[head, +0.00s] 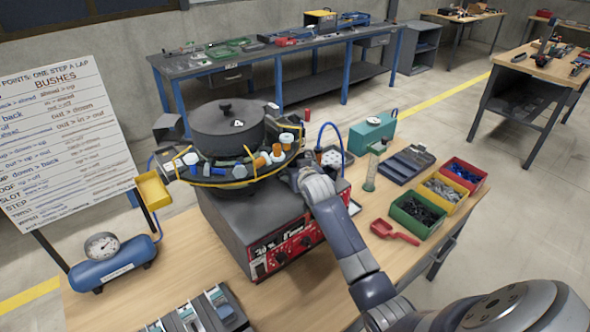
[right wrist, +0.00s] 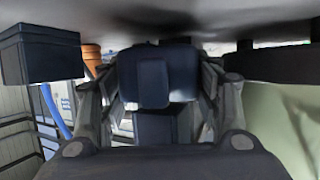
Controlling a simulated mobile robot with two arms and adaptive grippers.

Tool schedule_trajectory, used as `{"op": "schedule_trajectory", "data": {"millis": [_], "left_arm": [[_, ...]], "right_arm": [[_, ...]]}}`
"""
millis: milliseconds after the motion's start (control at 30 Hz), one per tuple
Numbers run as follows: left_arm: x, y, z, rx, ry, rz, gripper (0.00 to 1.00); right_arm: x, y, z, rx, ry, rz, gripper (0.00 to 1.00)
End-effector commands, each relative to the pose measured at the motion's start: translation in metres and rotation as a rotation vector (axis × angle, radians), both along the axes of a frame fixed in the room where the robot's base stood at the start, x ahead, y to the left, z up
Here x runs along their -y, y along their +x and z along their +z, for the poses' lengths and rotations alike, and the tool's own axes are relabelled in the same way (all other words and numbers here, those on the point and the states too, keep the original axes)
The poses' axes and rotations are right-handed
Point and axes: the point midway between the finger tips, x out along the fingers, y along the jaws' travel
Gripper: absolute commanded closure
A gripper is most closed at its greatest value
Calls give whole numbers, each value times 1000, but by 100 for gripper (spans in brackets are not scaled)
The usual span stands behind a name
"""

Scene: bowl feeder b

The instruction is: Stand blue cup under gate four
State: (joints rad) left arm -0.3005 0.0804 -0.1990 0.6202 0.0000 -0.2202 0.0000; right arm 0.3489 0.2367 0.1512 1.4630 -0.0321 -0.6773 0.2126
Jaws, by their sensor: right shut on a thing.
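My right gripper (head: 294,174) reaches in from the lower right to the right side of the bowl feeder (head: 225,127), just below its rim. In the right wrist view it is shut on a dark blue blocky thing (right wrist: 155,75). This may be the blue cup, but I cannot tell for sure. The held thing is hidden by the hand in the head view. I cannot pick out gate four by a label. My left gripper is not in view.
A red-fronted control box (head: 287,245) stands below the bowl. A yellow tray (head: 153,190) sits to the left. A blue air tank (head: 112,267) stands at front left. Red, yellow and green bins (head: 418,216) and a red scoop (head: 393,232) lie at the right.

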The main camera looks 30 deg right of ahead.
Motion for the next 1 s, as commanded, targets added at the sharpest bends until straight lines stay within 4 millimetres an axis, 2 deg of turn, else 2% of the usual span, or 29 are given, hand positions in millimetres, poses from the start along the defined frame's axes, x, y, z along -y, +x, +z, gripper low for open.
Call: {"op": "schedule_trajectory", "data": {"millis": [100, 500, 533, 1000], "left_arm": [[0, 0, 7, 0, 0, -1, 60], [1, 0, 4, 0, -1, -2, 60], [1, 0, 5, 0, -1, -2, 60], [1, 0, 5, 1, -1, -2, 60]], "right_arm": [[-1, -2, -12, -3, 3, 1, 80], [-1, -2, -18, -1, 2, 1, 80], [-1, -2, -18, -2, 2, 1, 35], [-2, -5, -14, -2, 3, 1, 34]]}}
